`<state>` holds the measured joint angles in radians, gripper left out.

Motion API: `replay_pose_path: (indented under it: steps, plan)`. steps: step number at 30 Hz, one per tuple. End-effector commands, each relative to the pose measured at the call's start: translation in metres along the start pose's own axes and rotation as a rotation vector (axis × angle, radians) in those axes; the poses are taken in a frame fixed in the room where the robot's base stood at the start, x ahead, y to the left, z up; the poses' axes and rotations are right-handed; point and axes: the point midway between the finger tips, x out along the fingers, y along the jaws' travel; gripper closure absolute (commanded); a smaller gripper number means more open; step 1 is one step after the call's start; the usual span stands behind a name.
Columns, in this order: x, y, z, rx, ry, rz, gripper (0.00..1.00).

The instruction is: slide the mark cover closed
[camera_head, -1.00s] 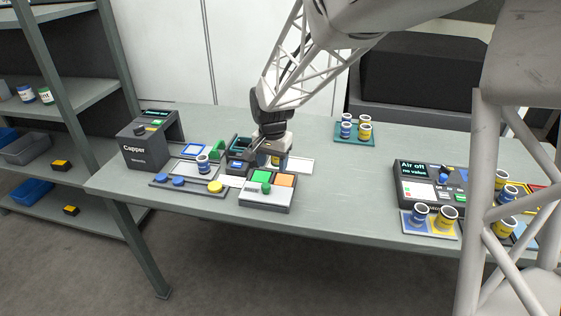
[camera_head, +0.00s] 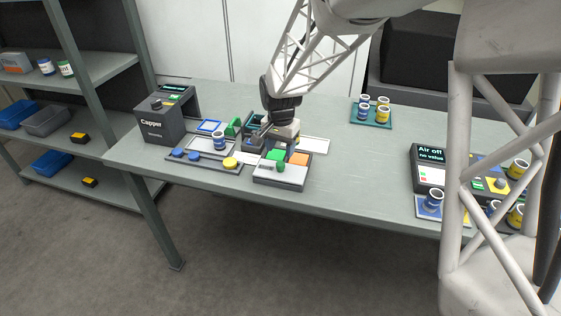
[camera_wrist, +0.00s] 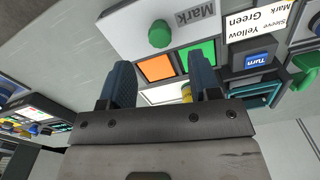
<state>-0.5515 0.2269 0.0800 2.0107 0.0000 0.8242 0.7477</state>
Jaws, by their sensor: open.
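The mark station (camera_head: 279,177) is a pale box near the table's front edge, with a green pad (camera_head: 277,154) and an orange pad (camera_head: 299,159) uncovered. Its cover, with an upright green knob (camera_head: 281,166), sits at the front side of the pads. In the wrist view the cover (camera_wrist: 128,22) bears the word Mark and the knob (camera_wrist: 160,35) stands clear of my fingers. My gripper (camera_wrist: 164,78) is open, with the orange pad (camera_wrist: 155,68) seen between its fingers. A small yellow thing (camera_wrist: 187,92) partly shows beside one finger; I cannot tell whether it is held.
The capper (camera_head: 163,120) stands at the left. Cups on a green tray (camera_head: 373,118) stand behind, to the right.

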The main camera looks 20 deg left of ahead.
Motion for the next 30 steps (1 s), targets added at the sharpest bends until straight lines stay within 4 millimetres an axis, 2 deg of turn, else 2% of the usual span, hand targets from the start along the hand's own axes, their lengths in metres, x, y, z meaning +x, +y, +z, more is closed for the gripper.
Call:
replay_pose_path:
  steps: [6, 13, 18, 27, 30]
  plan:
    - [0.028, 0.000, 0.000, 0.000, -0.002, 0.001, 0.43]
    - [0.050, 0.000, 0.000, 0.000, 0.000, 0.000, 0.43]
    - [0.057, 0.000, 0.000, 0.000, 0.000, 0.000, 0.43]
    - [0.057, 0.000, 0.000, 0.000, 0.000, 0.000, 0.43]
    - [0.057, 0.000, 0.000, 0.000, 0.000, 0.000, 0.58]
